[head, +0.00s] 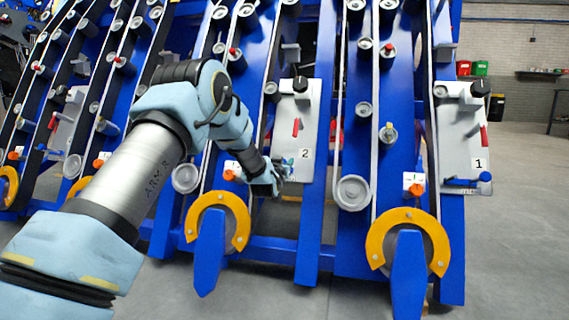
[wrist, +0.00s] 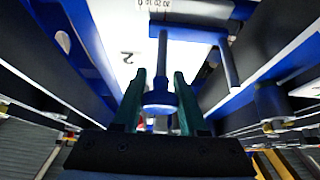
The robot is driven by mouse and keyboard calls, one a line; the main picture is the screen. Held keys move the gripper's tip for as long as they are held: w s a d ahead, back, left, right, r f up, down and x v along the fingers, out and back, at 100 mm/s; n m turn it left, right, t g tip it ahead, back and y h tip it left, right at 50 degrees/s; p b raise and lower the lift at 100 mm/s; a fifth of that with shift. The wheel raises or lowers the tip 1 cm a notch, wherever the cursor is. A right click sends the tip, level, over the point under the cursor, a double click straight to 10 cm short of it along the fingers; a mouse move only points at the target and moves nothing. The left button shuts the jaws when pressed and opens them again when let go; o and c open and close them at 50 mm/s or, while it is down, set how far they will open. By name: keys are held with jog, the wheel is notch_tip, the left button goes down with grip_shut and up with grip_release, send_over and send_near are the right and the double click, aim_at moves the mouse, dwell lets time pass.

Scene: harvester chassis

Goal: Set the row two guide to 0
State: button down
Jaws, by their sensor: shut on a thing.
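The row two panel (head: 307,120) is a pale plate marked "2", with a black knob and a red handle on it. Its blue guide shows in the wrist view as a blue bar (wrist: 190,34) with a rod and round knob (wrist: 160,98). My gripper (head: 276,176) is at the lower left of this panel and hides most of the guide in the head view. In the wrist view the green fingers of my gripper (wrist: 160,84) stand either side of the blue knob, shut on it. A small number scale (wrist: 155,4) shows at the top edge, too cut off to read.
The row one panel (head: 462,125) at the right carries a similar blue guide (head: 467,182). Yellow-rimmed wheels (head: 238,212) and blue beams (head: 312,225) stand below and beside my gripper. Open grey floor (head: 520,220) lies to the right.

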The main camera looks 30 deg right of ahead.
jog(key=shift+s+d+p, duration=0.45)
jog(key=shift+s+d, duration=0.8)
jog(key=shift+d, duration=0.05)
jog(key=shift+c, duration=2.4)
grip_release()
jog(key=p+v, duration=0.4)
jog(key=v, duration=0.6)
jog(key=shift+s+a, duration=0.3)
